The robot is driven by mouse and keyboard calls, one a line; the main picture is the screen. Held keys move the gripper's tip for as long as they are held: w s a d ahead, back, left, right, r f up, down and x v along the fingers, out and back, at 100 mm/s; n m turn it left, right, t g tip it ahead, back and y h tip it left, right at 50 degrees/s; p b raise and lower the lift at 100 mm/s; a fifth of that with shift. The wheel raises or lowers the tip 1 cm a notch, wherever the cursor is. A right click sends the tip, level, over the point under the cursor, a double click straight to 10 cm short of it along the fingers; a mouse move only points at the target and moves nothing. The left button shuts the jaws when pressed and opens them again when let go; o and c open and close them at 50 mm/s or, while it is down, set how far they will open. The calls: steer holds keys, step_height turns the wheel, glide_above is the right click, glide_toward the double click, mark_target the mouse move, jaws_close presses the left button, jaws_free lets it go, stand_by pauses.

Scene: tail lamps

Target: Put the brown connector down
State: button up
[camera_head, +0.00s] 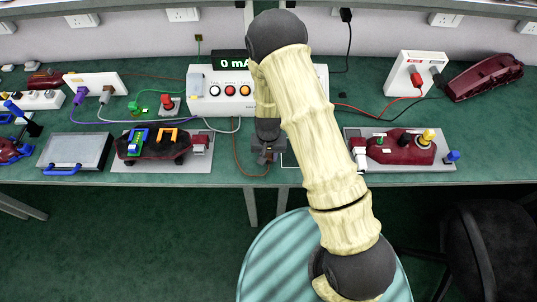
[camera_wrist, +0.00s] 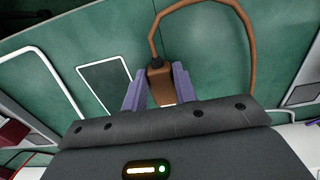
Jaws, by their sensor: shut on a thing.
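The brown connector (camera_wrist: 161,84) is between the two fingers of my gripper (camera_wrist: 160,88) in the wrist view, and the gripper is shut on it. A brown cable rises from the connector and loops to the right. In the head view my gripper (camera_head: 266,155) is over the front part of the green bench, below the white box with the display. The brown cable (camera_head: 236,150) runs beside it on the left. The connector itself is hard to make out there. I cannot tell whether it touches the bench.
Another lamp fixture (camera_head: 400,148) is to the right. The white control box (camera_head: 209,104) stands behind. The green bench top (camera_head: 225,178) is bare near its front edge.

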mark_target(269, 157)
steer(key=shift+f, duration=0.15)
steer(key=shift+f, duration=0.1)
steer(key=o, duration=1.1)
step_height(269, 157, up, 12)
steer(key=shift+r+b, duration=0.1)
steer(key=shift+b, duration=0.45)
steer(key=shift+s, duration=0.15)
